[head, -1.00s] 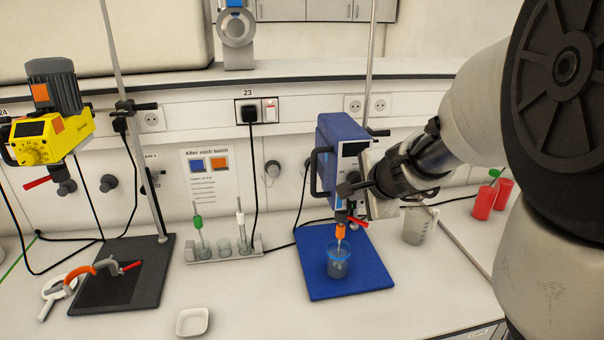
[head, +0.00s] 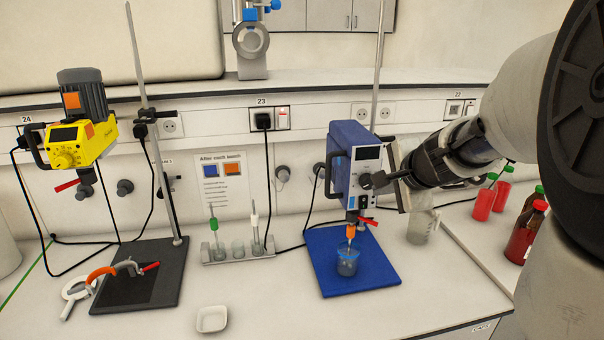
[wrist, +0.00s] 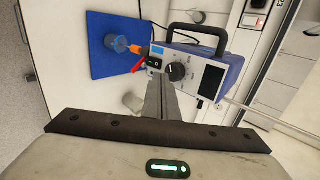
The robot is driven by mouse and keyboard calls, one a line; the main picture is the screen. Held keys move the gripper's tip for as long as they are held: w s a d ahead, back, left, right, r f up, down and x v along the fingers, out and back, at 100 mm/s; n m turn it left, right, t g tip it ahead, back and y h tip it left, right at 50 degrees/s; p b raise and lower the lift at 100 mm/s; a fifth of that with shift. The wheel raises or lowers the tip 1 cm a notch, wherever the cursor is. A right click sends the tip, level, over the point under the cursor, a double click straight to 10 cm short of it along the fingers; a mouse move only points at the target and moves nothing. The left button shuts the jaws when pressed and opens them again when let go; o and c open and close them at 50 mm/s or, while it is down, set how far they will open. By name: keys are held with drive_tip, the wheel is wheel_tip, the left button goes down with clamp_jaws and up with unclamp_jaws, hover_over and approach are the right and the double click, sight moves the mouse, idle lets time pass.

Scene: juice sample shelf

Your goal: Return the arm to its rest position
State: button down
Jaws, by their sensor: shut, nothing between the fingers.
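My gripper (head: 372,182) is shut and empty in front of the blue overhead stirrer (head: 345,165), close to its knob. In the wrist view the shut fingers (wrist: 165,88) point at the stirrer's front panel (wrist: 192,78), just beside the round knob. I cannot tell whether they touch it. My arm reaches in from the right of the head view.
A glass beaker (head: 347,264) stands on the blue base plate (head: 375,275) under the stirrer. A measuring jug (head: 420,230) and red bottles (head: 522,240) stand to the right. A yellow stirrer (head: 75,145) is at left. A white dish (head: 212,319) sits in front.

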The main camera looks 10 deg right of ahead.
idle(0.3)
drive_tip(key=s+a+n+g+y+b, duration=0.1)
drive_tip(key=s+a+n+g+y, duration=0.15)
drive_tip(key=s+a+n, duration=0.85)
drive_tip(key=s+a+f+n+g+h+p, duration=0.1)
drive_tip(key=s+a+n, duration=0.3)
drive_tip(key=s, duration=0.9)
drive_tip(key=n+g+h, duration=0.1)
drive_tip(key=n, duration=0.1)
drive_tip(key=shift+n+h, duration=0.35)
drive_tip(key=shift+n, duration=0.05)
